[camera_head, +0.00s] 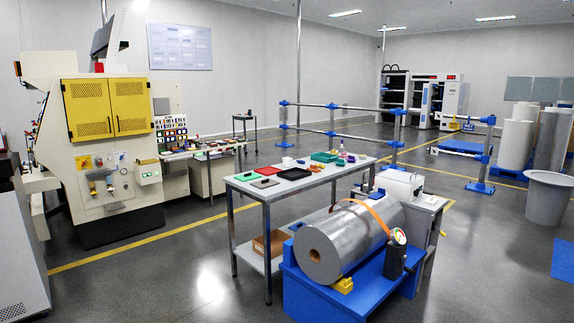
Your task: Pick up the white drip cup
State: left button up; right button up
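A small white cup (288,162) stands on the grey worktable (267,190), toward its back left edge. It is the only white cup I can make out, and it is small at this distance. It stands behind the black tray and to the left of the green tray. Neither of my grippers shows in the head view, so nothing is seen touching the cup.
The table also holds a black tray (295,174), a red tray (246,177), a green tray (324,157) and small bottles. A large metal roll (335,245) on a blue stand (305,290) blocks the front right. Grey floor (160,280) is open at the front left.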

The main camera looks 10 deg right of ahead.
aim_at(287, 163)
jog(key=i+u, duration=0.15)
jog(key=i, duration=0.55)
jog(key=i+u, duration=0.15)
jog(key=i, duration=0.5)
jog(key=i+u, duration=0.2)
jog(key=i, duration=0.5)
jog(key=i+l+u, duration=0.15)
jog(key=i, duration=0.5)
jog(key=i+j, duration=0.15)
jog(key=i, duration=1.75)
jog(key=i+z, duration=0.4)
jog(key=i+j+z, duration=0.15)
jog(key=i+z, duration=0.25)
jog(key=i+j+z, duration=0.25)
jog(key=z, duration=0.2)
jog(key=i+j+z, duration=0.4)
jog(key=k+l, duration=0.05)
